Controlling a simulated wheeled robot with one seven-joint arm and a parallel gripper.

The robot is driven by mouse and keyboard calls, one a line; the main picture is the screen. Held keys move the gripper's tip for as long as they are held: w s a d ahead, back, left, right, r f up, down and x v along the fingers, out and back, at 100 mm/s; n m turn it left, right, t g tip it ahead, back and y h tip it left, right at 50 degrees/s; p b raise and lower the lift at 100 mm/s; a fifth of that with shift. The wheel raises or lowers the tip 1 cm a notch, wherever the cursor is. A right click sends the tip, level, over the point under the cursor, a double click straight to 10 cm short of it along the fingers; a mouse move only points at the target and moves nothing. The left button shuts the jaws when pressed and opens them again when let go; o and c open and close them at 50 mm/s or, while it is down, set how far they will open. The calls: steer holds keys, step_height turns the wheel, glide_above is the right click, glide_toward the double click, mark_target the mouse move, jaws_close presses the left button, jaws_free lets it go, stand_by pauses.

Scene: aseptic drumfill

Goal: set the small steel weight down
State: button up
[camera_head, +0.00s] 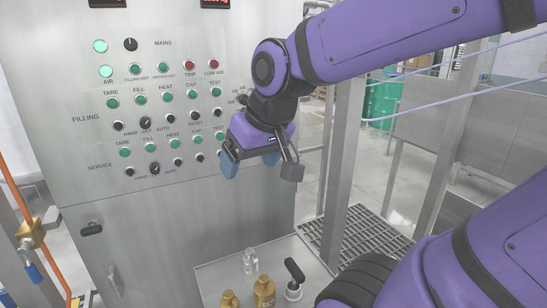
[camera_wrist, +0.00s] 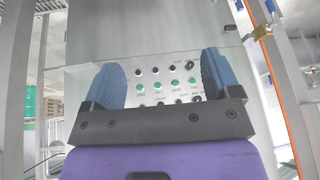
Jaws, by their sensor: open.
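A small silvery piece with a narrow neck (camera_head: 250,262), apparently the small steel weight, stands upright on the steel shelf (camera_head: 215,275) at the bottom of the head view. My gripper (camera_head: 250,164) is well above it, in front of the control panel. Its two blue-padded fingers are spread apart. In the wrist view my gripper (camera_wrist: 160,82) is open, with nothing between the fingers and panel buttons behind the gap. The weight does not show in the wrist view.
Two brass-coloured pieces (camera_head: 264,291) stand near the weight, and a black-handled tool (camera_head: 294,272) stands to its right. The control panel (camera_head: 160,150) rises close behind my gripper. A steel post (camera_head: 343,150) stands to the right. The shelf's left part is clear.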

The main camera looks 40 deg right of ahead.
steer(key=s+r, duration=0.2)
steer(key=s, duration=0.4)
steer(key=shift+r+n, duration=0.25)
steer(key=shift+n, duration=0.15)
steer(key=shift+c, duration=0.2)
stand_by(1.5)
